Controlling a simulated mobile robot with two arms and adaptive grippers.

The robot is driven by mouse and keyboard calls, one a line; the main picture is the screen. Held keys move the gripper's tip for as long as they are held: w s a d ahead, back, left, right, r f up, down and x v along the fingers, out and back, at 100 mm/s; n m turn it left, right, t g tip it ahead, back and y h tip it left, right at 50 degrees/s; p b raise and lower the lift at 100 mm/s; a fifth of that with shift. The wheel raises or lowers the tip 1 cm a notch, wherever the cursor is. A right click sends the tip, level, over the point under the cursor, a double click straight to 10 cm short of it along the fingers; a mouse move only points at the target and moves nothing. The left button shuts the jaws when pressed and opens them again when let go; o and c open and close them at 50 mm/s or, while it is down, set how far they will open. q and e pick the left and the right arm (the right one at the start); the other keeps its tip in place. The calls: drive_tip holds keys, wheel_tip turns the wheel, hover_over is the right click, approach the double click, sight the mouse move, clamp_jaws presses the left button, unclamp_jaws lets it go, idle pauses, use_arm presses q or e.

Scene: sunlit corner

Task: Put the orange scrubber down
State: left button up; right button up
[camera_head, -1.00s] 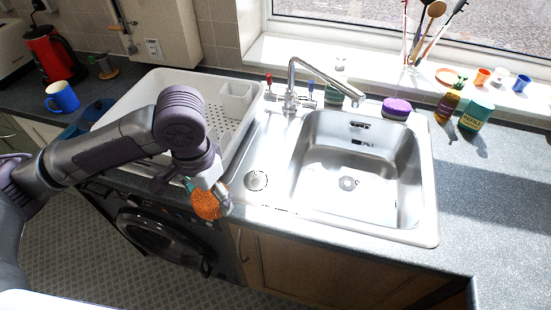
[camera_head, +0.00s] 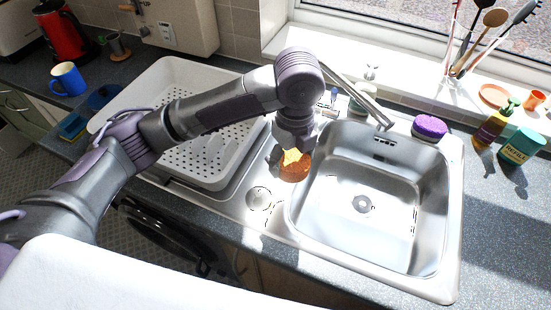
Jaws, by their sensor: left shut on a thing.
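The orange scrubber (camera_head: 294,169) is in my left gripper (camera_head: 294,153), which is shut on it. The gripper points down over the left part of the steel sink unit, near the left rim of the basin (camera_head: 352,205). The scrubber's upper part is brightly lit. I cannot tell whether its underside touches the steel. The gripper's fingers are small and partly hidden by the wrist. My right gripper is not in view.
A white drying rack (camera_head: 170,85) stands left of the sink, under my left arm. The tap (camera_head: 355,95) is behind, close to the arm. A purple scrubber (camera_head: 430,127), bottle (camera_head: 494,124) and green tub (camera_head: 522,146) stand at the right. The right counter is mostly clear.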

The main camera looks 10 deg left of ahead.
use_arm(q)
drive_tip(key=w+a+f, duration=0.1)
drive_tip(key=w, duration=0.1)
drive_tip(key=w+a+f+p, duration=0.1)
drive_tip(key=w+a+f, duration=0.2)
drive_tip(key=w+f, duration=0.1)
drive_tip(key=w, duration=0.1)
drive_tip(key=shift+w+a, duration=0.1)
drive_tip(key=shift+a, duration=0.05)
drive_tip(key=shift+w+a+f, duration=0.15)
drive_tip(key=shift+f, duration=0.05)
wheel_tip(320, 180, down, 3)
drive_tip(key=shift+f+p, duration=0.1)
drive_tip(key=shift+p, duration=0.7)
drive_tip(key=shift+f, duration=0.35)
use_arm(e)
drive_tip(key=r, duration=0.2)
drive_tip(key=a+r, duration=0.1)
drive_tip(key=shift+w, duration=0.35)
use_arm(q)
drive_tip(key=shift+f, duration=0.1)
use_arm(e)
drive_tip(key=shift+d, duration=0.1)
use_arm(q)
drive_tip(key=o, duration=1.2)
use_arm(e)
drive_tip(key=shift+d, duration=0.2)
